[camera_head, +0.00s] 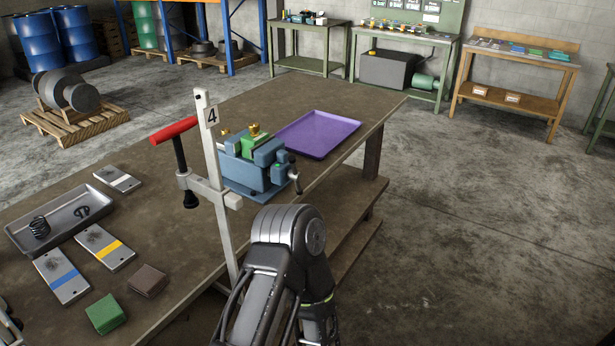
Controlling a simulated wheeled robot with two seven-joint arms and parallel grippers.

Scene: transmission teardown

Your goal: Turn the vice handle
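The blue vice (246,172) stands on the workbench (185,225), near its right edge. A green block (254,142) with brass-coloured pieces on top sits between its jaws. The vice handle (295,180), a short grey bar with rounded ends, is at the vice's right front end, facing the bench edge. My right arm (285,250) rises from the bottom centre, its bent link below and in front of the handle with a visible gap. Neither of my grippers shows. Only a small piece, possibly of my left arm, shows at the lower left edge.
A white post (212,150) marked 4 holds a red-handled tool (174,130) left of the vice. A purple tray (318,133) lies behind the vice. A grey tray (62,221), flat plates and a green block (106,313) lie on the left. Floor right of the bench is clear.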

